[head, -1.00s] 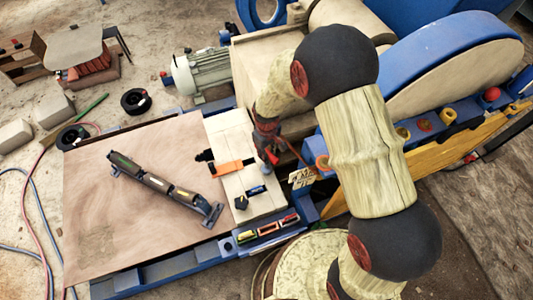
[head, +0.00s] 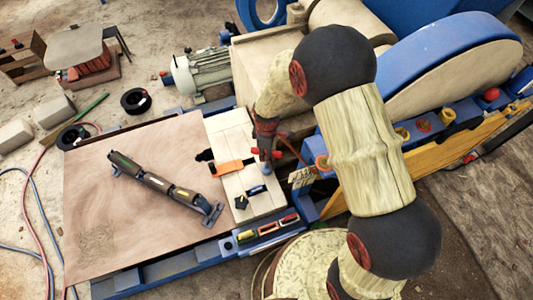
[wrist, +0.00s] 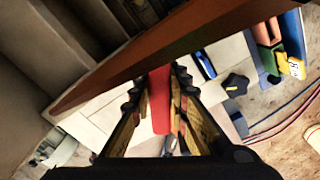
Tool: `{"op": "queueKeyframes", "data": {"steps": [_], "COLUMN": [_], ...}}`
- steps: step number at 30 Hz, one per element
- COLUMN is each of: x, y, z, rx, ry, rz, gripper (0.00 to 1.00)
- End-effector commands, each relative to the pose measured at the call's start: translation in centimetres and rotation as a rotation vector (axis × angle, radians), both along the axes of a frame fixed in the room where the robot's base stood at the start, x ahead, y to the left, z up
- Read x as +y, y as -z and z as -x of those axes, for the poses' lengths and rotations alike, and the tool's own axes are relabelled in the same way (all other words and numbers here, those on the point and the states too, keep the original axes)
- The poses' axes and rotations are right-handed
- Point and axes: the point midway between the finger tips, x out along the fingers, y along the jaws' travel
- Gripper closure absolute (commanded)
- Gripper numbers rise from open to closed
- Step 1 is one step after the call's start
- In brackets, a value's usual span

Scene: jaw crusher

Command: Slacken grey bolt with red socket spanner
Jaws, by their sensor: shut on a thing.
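The red socket spanner (wrist: 161,105) shows in the wrist view as a red handle between my two fingers. My gripper (wrist: 158,82) is shut on it. In the head view my gripper (head: 266,150) points down over the right edge of the pale planks, beside the machine. Small red parts of the spanner (head: 278,155) show beside the fingers there. The spanner's socket end is not clear in either view. I cannot make out the grey bolt; the gripper and machine parts may hide it.
An orange tool (head: 232,168) and a dark blue-and-black tool (head: 250,198) lie on the planks (head: 228,126). A jointed dark tool (head: 165,187) lies on the brown board (head: 110,215). A reddish-brown bar (wrist: 190,50) crosses close in front of the wrist camera.

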Motion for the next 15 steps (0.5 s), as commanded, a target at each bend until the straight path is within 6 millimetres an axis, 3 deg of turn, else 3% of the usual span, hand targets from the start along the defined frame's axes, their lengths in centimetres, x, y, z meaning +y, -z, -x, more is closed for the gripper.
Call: {"op": "queueKeyframes", "data": {"steps": [8, 9, 15], "x": [0.05, 0.05, 0.03], "y": [-0.08, -0.07, -0.05], "z": [-0.11, -0.11, -0.07], "rx": [-0.002, -0.002, -0.001], "ry": [0.057, 0.057, 0.057], "rz": [-0.001, -0.001, 0.0], "gripper": [1.0, 0.83, 0.72]}}
